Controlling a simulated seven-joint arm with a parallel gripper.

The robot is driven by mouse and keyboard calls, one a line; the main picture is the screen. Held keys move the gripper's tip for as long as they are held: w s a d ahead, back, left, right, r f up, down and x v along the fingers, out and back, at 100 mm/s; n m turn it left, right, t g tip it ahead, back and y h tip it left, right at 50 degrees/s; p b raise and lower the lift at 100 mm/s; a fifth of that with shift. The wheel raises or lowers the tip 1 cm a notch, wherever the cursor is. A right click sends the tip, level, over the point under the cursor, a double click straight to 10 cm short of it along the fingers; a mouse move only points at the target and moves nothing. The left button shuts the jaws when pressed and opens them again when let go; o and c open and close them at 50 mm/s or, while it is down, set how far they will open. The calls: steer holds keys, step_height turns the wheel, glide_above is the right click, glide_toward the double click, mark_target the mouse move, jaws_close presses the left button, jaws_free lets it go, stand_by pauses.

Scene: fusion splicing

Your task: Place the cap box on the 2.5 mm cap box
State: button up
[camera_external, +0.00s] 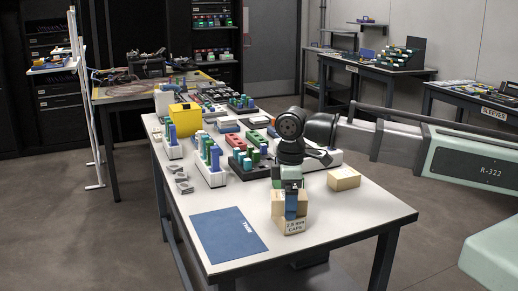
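The 2.5 mm cap box (294,227) is a tan box with its printed label facing the camera, near the front right of the white table. A plain tan cap box (278,204) shows directly above it and looks level. I cannot tell whether the two boxes touch or a small gap is left. The other finger is hidden, so I cannot tell whether the grip is closed on the box.
Another tan box (343,179) stands to the right on the table. A blue mat (228,235) lies at the front left. Racks of blue and green bottles (210,163) and a yellow container (185,119) stand further back. The front right tabletop is clear.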

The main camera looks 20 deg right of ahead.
steer(key=shift+r, duration=0.1)
step_height(320, 180, up, 12)
stand_by(0.9)
steer(key=shift+r, duration=0.1)
